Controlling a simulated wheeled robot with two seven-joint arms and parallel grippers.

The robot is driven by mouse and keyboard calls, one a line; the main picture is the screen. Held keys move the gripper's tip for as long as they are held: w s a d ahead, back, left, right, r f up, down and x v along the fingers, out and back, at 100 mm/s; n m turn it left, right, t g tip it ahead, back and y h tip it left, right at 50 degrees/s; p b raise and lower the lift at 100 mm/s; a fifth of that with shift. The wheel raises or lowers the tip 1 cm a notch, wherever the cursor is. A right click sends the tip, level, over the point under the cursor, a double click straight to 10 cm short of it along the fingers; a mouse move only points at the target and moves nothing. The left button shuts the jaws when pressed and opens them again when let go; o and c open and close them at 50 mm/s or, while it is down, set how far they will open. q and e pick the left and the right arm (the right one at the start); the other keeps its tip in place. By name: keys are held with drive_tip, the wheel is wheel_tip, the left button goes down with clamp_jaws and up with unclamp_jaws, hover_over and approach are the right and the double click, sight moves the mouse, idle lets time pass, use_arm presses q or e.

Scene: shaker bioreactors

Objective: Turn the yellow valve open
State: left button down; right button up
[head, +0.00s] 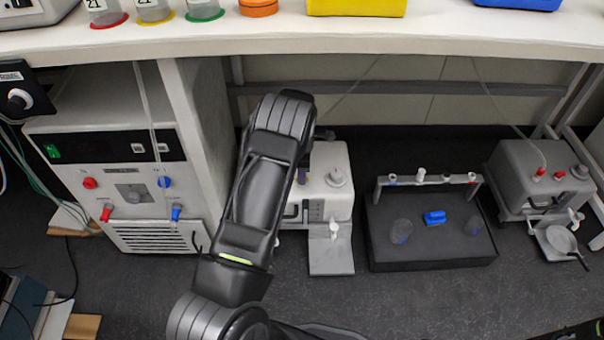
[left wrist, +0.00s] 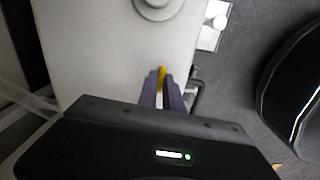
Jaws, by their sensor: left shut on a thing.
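The yellow valve (left wrist: 162,72) shows in the left wrist view as a small yellow piece between my fingertips, at the side of a pale machine (left wrist: 105,50). My left gripper (left wrist: 162,88) is shut on it, with both fingers close around it; the fingers cover most of the valve, so I cannot tell its turn angle. In the head view the same white machine (head: 335,180) stands on the dark floor under the bench. My right gripper is not in view.
A large control unit (head: 115,180) with red and blue knobs stands at the left. Right of the white machine is a dark tray (head: 440,258) with a blue piece, then a grey device (head: 535,175). The white bench (head: 420,38) overhangs them all.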

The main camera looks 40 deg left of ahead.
use_arm(q)
drive_tip(key=shift+n, duration=0.5)
drive_tip(key=c, duration=1.5)
unclamp_jaws()
wheel_tip(320, 180, up, 8)
drive_tip(key=p, duration=0.2)
drive_tip(key=shift+f+p, duration=0.1)
drive_tip(key=shift+p, duration=0.25)
